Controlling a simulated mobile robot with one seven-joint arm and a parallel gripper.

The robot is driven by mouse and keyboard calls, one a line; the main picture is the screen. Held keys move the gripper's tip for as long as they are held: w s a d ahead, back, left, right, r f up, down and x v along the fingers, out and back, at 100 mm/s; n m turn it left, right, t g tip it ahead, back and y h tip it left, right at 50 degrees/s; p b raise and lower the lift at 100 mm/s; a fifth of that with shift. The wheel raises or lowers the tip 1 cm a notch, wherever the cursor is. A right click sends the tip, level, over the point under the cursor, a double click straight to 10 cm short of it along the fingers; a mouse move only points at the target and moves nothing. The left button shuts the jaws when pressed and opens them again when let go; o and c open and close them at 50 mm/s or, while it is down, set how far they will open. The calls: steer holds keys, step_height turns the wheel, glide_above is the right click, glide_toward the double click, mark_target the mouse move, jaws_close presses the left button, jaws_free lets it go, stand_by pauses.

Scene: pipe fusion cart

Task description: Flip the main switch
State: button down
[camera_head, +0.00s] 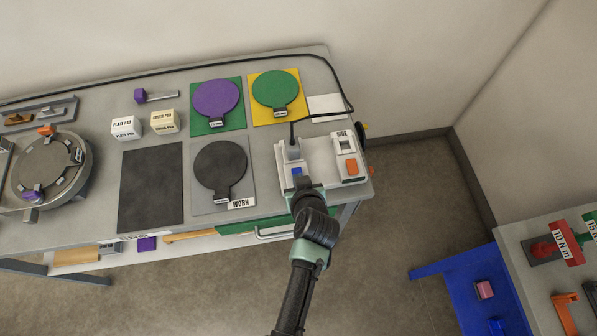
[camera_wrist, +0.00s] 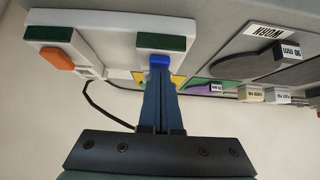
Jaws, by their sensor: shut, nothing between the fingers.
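A white control unit (camera_head: 322,172) stands at the right end of the bench. Its right side carries a label that seems to read "SIDE" (camera_head: 342,134), a dark-framed pale part below it, and an orange piece (camera_head: 351,167). A grey upright block (camera_head: 292,149) stands on its left side. I cannot tell which part is the main switch. My gripper (camera_head: 297,171) is shut and empty, its blue tip over the unit's left part. In the wrist view the gripper (camera_wrist: 160,62) overlaps a white part near a green strip (camera_wrist: 164,41); contact is unclear. The orange piece (camera_wrist: 57,60) shows at the left there.
A black cable (camera_head: 349,100) runs along the bench's back and down to the unit. Left of the unit lie a dark round "WORN" plate (camera_head: 220,168), a purple disc (camera_head: 215,98) and a green disc (camera_head: 275,89). A blue table (camera_head: 470,290) stands at lower right.

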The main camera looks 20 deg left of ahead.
steer(key=shift+s+f, duration=0.1)
steer(key=shift+p, duration=0.3)
steer(key=shift+r+p, duration=0.55)
steer(key=shift+r, duration=0.25)
